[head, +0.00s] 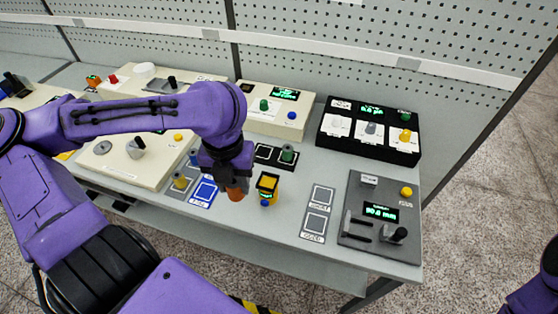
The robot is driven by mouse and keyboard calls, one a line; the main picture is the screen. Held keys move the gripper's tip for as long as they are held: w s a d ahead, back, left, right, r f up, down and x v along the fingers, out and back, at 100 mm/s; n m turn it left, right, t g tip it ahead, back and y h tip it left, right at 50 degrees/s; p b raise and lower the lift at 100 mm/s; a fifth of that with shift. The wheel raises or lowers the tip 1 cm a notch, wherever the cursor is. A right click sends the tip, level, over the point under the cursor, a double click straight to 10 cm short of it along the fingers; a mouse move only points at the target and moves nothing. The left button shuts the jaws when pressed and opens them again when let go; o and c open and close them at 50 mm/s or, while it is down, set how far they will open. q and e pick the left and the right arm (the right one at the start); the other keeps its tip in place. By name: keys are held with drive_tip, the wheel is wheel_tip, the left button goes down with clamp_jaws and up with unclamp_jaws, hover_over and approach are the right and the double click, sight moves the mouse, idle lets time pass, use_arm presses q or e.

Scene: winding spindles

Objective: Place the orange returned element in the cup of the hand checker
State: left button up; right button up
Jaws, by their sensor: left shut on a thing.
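My left gripper (236,184) is shut on the orange element (236,194), whose lower end shows below the fingers. It is held over the front part of the bench, just left of a small yellow-and-black device (267,188) with a small display and a blue button. This device may be the hand checker; its cup cannot be made out clearly. The element and the device look close but apart. My right gripper is not in view; only parts of my right arm show at the right edge.
Two labelled square pads (318,210) and a grey gauge panel with levers (380,215) stand right. A black box (370,130) and cream consoles (280,109) line the back.

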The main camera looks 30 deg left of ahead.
use_arm(q)
drive_tip(key=w+f, duration=0.3)
drive_tip(key=w, duration=0.1)
drive_tip(key=w+f, duration=0.3)
drive_tip(key=w, duration=0.1)
drive_tip(key=w+f, duration=0.3)
drive_tip(key=w, duration=0.1)
drive_tip(key=shift+w+a+b, duration=0.3)
drive_tip(key=shift+a+b, duration=0.1)
drive_tip(key=shift+w+a+f, duration=0.1)
drive_tip(key=shift+w+f, duration=0.15)
drive_tip(key=shift+f, duration=0.05)
wheel_tip(320, 180, down, 3)
drive_tip(key=b, duration=0.4)
drive_tip(key=shift+s+f+b, duration=0.1)
drive_tip(key=shift+f+b, duration=0.1)
drive_tip(key=shift+b, duration=0.2)
drive_tip(key=shift+w+r, duration=0.15)
drive_tip(key=shift+w, duration=0.05)
drive_tip(key=o, duration=0.6)
drive_tip(key=shift+s, duration=0.15)
drive_tip(key=o, duration=0.5)
drive_tip(key=shift+c, duration=0.2)
